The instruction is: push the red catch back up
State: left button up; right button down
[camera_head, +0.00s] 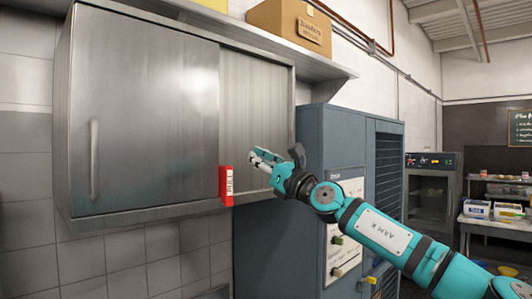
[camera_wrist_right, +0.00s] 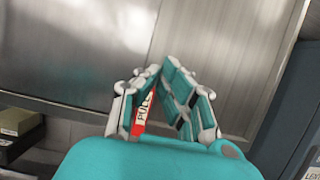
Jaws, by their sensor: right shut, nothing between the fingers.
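The red catch (camera_head: 226,186), with a white "PULL" label, is at the lower edge of the steel wall cabinet (camera_head: 145,110), where the left door meets the ribbed panel. My right gripper (camera_head: 256,156) is shut and empty, just right of the catch and a little above its middle in the head view, in front of the ribbed panel. In the right wrist view the catch (camera_wrist_right: 142,113) shows behind the closed fingers (camera_wrist_right: 158,72), which partly hide it. I cannot tell whether they touch it. My left gripper is not in view.
A blue-grey machine (camera_head: 340,160) with knobs stands right of the cabinet, behind my right arm. A cardboard box (camera_head: 285,24) sits on the shelf above. The door's vertical handle (camera_head: 94,160) is at the left. The tiled wall below the cabinet is clear.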

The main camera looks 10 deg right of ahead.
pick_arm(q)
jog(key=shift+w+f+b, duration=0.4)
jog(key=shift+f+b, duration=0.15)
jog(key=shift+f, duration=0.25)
pick_arm(e)
jog(key=shift+s+d+r, duration=0.4)
jog(key=shift+s+r, duration=0.25)
jog(key=shift+r, duration=0.1)
jog(key=shift+s+d+r, duration=0.4)
jog(key=shift+s+r, duration=0.2)
jog(key=shift+r, duration=0.1)
